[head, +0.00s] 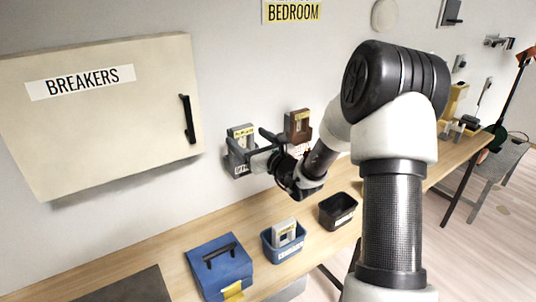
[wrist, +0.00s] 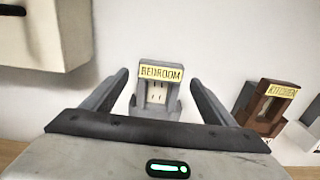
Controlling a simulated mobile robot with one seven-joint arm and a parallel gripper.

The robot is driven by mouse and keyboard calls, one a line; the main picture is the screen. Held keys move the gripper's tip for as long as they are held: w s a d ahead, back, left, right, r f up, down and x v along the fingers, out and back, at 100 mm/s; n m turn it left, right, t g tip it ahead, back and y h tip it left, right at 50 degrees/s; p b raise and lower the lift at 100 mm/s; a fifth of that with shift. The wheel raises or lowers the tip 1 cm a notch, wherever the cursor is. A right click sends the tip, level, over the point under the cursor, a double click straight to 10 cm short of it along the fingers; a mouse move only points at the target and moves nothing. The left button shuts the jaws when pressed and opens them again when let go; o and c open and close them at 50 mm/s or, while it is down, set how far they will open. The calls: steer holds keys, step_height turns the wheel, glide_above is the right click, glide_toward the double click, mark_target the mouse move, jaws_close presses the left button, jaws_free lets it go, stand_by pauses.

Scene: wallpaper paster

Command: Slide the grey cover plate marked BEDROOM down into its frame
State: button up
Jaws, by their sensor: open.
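The grey cover plate (wrist: 143,82) has a yellow BEDROOM label along its top and a window showing a pale socket face. It stands upright at the wall, its upper part above the sides of its grey frame (wrist: 135,108). In the head view the plate (head: 233,138) and frame (head: 232,163) are left of my gripper (head: 255,151). My gripper (wrist: 159,79) is open. In the wrist view its fingers lie left and right of the plate, with visible gaps. My gripper hides part of the frame in the head view.
A brown KITCHEN plate (wrist: 264,107) stands close on the right. The BREAKERS cabinet (head: 100,112) juts out on the left. Below, the bench holds a blue toolbox (head: 218,265), a blue bin (head: 285,250) with a grey piece, and a black bin (head: 338,212).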

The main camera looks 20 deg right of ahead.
steer(key=v, duration=1.3)
steer(key=shift+s, duration=0.1)
